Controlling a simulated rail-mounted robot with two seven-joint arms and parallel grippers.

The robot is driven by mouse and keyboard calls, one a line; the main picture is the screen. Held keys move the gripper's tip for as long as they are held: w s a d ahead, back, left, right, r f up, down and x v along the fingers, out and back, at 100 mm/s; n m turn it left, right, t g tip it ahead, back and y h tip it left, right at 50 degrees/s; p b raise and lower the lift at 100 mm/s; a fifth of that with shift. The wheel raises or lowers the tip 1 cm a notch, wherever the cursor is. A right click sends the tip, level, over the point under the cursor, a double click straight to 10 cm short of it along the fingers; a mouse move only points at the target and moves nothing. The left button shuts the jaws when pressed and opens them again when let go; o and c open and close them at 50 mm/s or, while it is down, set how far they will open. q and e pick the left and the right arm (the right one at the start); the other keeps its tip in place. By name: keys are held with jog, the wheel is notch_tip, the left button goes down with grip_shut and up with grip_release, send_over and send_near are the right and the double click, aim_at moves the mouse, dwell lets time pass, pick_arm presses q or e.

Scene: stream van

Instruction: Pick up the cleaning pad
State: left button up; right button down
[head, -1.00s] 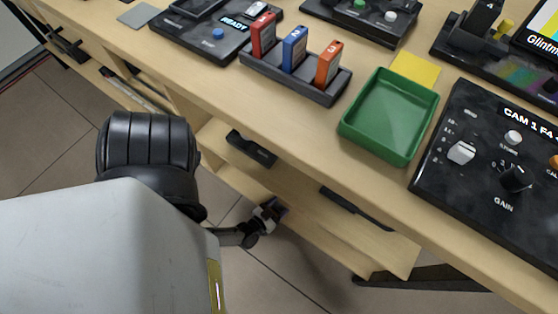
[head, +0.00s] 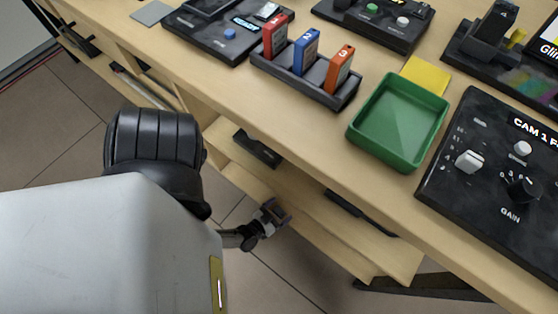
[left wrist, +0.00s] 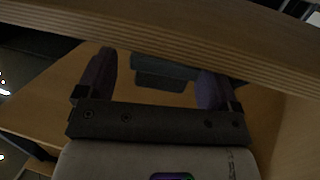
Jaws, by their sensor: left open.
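My left gripper (head: 274,214) is open, low at the front of the desk, by the lower wooden boards. In the left wrist view its two fingers (left wrist: 157,75) are spread, with a dark grey-blue block (left wrist: 165,72) beyond and between them on a wooden surface; nothing is seen gripped. That block is dim, and I cannot tell if it is the cleaning pad. Two other flat squares lie on the desktop: a yellow one (head: 427,74) behind the green tray and a grey one (head: 152,12) at the far left. My right gripper is not in view.
The desk's wooden edge (left wrist: 180,38) runs close above the left gripper. On the desktop are a green tray (head: 362,132), a rack (head: 300,82) with numbered red, blue and orange pieces, and black control panels (head: 495,170). Open tiled floor (head: 55,135) shows at left.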

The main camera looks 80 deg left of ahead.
pick_arm(q)
jog(key=shift+s+d+r+p, duration=0.2)
jog(key=shift+s+p, duration=0.1)
jog(key=shift+s, duration=0.15)
jog(key=p+v, duration=0.3)
jog(key=v, duration=1)
jog(key=shift+f, duration=0.2)
jog(key=shift+w, duration=0.1)
jog(key=shift+c, duration=0.3)
